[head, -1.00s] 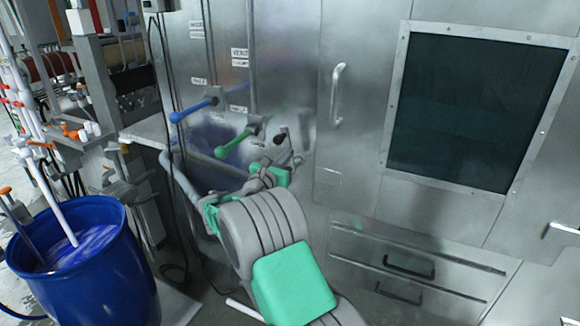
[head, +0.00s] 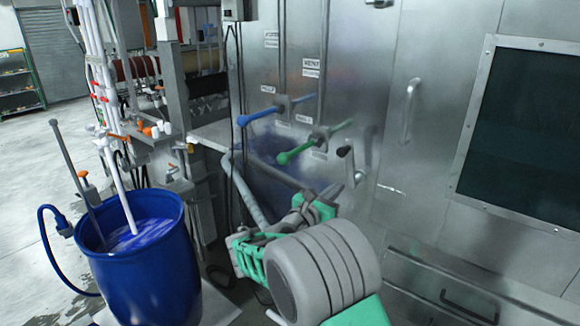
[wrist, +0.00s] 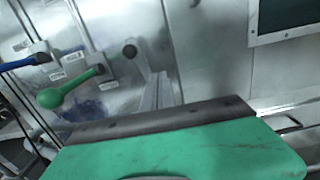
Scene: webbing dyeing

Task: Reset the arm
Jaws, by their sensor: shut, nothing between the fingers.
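My gripper (head: 334,192) is at the end of my grey and green arm, in front of the steel machine, low and right of centre in the head view. Its fingers (wrist: 158,90) are together in the wrist view and hold nothing. I cannot tell whether the fingertips touch the panel or crank.
A blue barrel (head: 150,270) with blue liquid and a white pipe stands at left. A dark window (head: 525,135) is at right. Open floor lies far left.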

